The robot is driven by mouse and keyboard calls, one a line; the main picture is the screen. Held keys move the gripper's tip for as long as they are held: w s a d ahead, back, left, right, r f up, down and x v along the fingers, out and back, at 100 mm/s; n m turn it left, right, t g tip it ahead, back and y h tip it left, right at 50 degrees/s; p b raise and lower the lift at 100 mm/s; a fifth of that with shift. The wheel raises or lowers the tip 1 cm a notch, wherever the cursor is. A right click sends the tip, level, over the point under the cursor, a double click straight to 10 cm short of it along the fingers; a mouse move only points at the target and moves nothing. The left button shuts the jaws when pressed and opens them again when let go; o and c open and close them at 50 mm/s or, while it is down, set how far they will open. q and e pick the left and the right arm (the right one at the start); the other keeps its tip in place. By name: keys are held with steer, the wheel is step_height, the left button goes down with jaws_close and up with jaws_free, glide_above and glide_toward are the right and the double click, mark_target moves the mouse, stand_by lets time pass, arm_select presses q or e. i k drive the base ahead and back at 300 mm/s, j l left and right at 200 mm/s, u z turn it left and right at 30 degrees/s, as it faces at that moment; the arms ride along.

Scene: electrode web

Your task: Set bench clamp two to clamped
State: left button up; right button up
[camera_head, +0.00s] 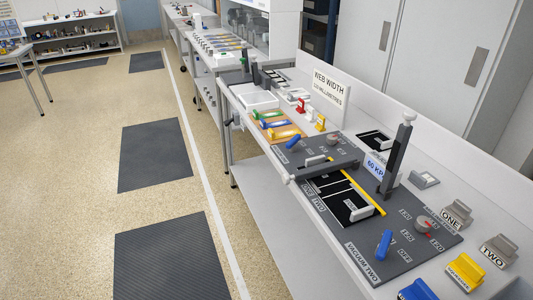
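A dark grey board (405,262) on the bench bears white lettering, including ONE, TWO and VACUUM TWO. A dark lever (396,160) with a pale knob stands nearly upright at its back edge. A second dark arm (330,167) lies low across the board, with a pale knob at its left end. No label clearly names either as bench clamp two, so I cannot tell which it is. A blue handle (384,245) sits near VACUUM TWO, beside a black panel (340,200). Neither of my grippers is in view.
Grey blocks marked ONE (457,213) and TWO (499,250) stand at the right. A yellow block (465,270) and a blue block (418,290) are at the front. A WEB WIDTH sign (330,86) stands behind. The floor left of the bench is clear, with dark mats (170,258).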

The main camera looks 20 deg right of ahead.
mark_target(404, 133)
steer(key=k+z, duration=0.15)
steer(key=z, duration=1.2)
